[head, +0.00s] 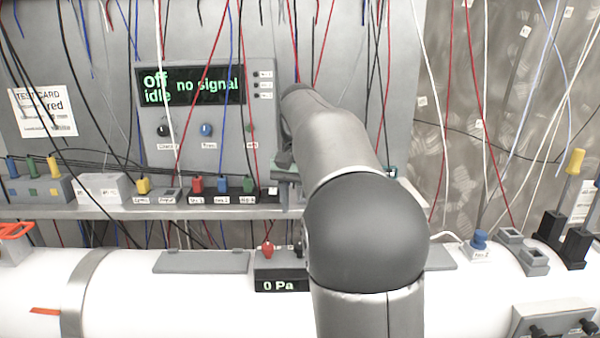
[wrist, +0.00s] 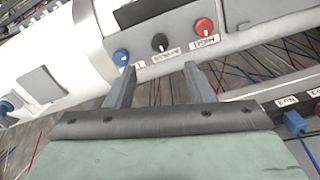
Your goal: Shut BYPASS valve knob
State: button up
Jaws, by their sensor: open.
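In the wrist view a grey panel carries a blue knob (wrist: 120,57), a black knob (wrist: 159,42) and a red knob (wrist: 203,27) in a row. Their labels appear upside down and are too small to read surely, so I cannot tell which is BYPASS. My gripper (wrist: 160,69) is open and empty, its fingertips apart at the panel's near edge, on either side of the black knob's line. The red knob also shows in the head view (head: 267,250), above a 0 Pa display (head: 281,286). My arm hides the blue knob and my fingers there.
The white pipe (head: 115,300) runs along the front, with a blue knob (head: 478,238) farther right. A shelf (head: 120,212) with coloured plugs stands behind it. Thin cables hang throughout. A blue plug (wrist: 294,122) is right of my gripper in the wrist view.

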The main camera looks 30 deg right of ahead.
notch_tip(320, 180, up, 8)
jog(key=shift+p, duration=0.3)
dwell(0.4)
jog(key=s+a+f+n, duration=0.2)
jog(key=s+a+f, duration=0.3)
jog(key=s+f, duration=0.3)
jog(key=s+a+f+n, duration=0.3)
jog(key=s+a+f, duration=0.1)
jog(key=s+f, duration=0.4)
jog(key=s+a+f+n+t, duration=0.1)
jog(key=s+a+f+n, duration=0.2)
jog(key=s+a+f, duration=0.2)
jog(key=s+f, duration=0.3)
jog(key=f, duration=0.2)
jog(key=shift+s+a+f, duration=0.2)
jog(key=shift+a+f, duration=0.1)
jog(key=shift+f, duration=0.1)
